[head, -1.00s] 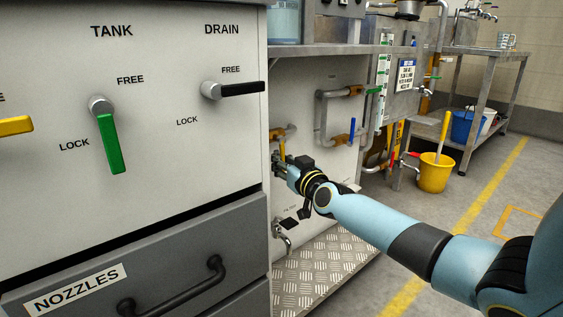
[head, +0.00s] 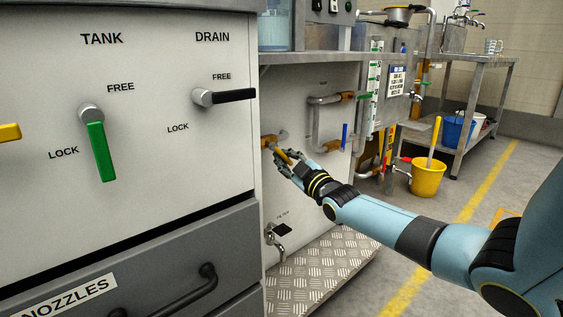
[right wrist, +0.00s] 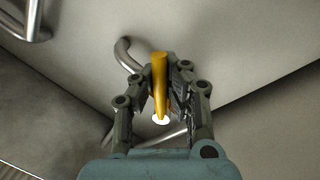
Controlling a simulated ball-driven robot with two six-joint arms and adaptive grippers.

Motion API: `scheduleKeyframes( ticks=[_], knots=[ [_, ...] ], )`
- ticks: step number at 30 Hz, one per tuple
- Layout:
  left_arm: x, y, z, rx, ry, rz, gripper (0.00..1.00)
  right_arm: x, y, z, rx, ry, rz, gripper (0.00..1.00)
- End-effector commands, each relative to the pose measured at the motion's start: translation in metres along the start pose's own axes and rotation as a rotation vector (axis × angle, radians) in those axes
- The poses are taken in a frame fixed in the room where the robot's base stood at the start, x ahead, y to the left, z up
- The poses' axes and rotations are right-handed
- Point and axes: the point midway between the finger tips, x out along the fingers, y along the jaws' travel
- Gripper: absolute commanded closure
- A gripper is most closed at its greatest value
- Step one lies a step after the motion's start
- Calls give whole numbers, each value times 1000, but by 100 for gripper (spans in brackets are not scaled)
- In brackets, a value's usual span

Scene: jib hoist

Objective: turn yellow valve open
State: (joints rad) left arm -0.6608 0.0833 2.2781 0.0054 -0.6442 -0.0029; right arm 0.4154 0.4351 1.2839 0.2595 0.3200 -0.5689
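The yellow valve has a yellow lever handle (head: 280,154) on a pipe low on the pale panel under the steel shelf. The lever slants down to the right. My right gripper (head: 287,162) is at the lever, its fingers on both sides of it. In the right wrist view the yellow lever (right wrist: 160,75) lies between the two fingers of the right gripper (right wrist: 164,85), which are closed in on it. Part of the lever is hidden by the fingers in the head view. My left gripper is not in view.
Left of the valve stands a cabinet with a green lever (head: 101,152), a black lever (head: 234,96) and another yellow lever (head: 10,132). A blue-handled valve (head: 344,136) is close right of my gripper. A tap (head: 275,240) and tread plate (head: 310,272) lie below.

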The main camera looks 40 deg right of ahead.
Motion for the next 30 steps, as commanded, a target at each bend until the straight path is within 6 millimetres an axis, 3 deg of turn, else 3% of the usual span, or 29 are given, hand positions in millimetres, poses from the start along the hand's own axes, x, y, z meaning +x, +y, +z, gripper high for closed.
scheduleKeyframes(
  ticks=[18,30],
  knots=[
    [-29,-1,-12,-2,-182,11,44,3,26,-5,-557,104,-8,100],
    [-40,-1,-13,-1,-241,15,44,4,34,-11,-769,147,-9,100]
  ],
)
